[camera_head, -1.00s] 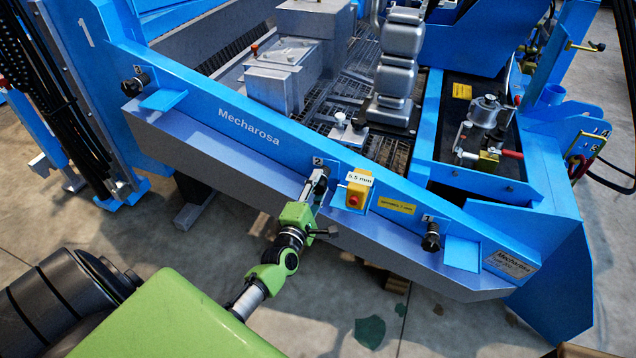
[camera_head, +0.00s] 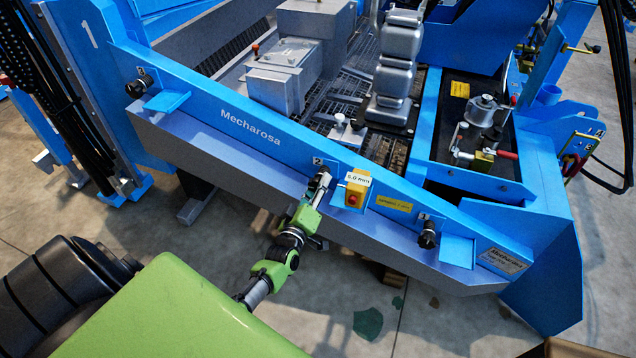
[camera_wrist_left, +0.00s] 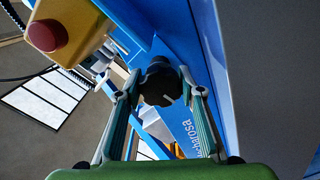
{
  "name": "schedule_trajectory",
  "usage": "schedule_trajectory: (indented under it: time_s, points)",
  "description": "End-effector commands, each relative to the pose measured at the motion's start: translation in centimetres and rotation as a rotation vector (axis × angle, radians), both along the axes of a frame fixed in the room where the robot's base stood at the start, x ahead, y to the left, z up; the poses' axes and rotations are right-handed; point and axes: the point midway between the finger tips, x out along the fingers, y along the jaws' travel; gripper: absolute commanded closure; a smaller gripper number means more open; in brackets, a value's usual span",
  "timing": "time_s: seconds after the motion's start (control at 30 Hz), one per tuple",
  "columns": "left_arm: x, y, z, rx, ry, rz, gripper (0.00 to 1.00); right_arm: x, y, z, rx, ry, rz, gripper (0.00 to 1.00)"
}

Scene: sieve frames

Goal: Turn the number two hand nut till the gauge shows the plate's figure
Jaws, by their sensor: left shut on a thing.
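The number two hand nut is a dark knob (camera_wrist_left: 160,80) in the left wrist view, between the two fingers of my left gripper (camera_wrist_left: 158,95). In the head view my left gripper (camera_head: 318,184) reaches it below the "2" mark on the blue beam and is shut on it. The gripper partly hides the nut there. Right of it is a yellow box with a red button, with the white gauge display (camera_head: 358,179) on top. The display seems to read 6.0 mm, its first digit blurred. The yellow plate (camera_head: 394,203) is further right, its figure too small to read. My right gripper is out of view.
Similar dark hand nuts stand on the beam at the left end (camera_head: 135,88) and the right (camera_head: 427,238). The red button (camera_wrist_left: 47,36) sits close beside the fingers in the wrist view. Bare concrete floor (camera_head: 330,310) lies in front of the beam.

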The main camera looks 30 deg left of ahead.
Motion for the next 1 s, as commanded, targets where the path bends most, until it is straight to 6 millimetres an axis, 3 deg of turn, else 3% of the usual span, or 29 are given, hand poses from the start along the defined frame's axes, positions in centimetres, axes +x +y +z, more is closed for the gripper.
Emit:
schedule_trajectory:
  time_s: [0.5, 1.0]
  points:
    - [-0.1, 0.0, -0.1, 0.476, 0.119, -0.001, 0.86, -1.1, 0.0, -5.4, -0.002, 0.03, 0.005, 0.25]
    - [-0.1, 0.0, -0.3, 0.921, 0.226, -0.002, 0.86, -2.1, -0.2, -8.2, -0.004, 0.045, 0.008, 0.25]
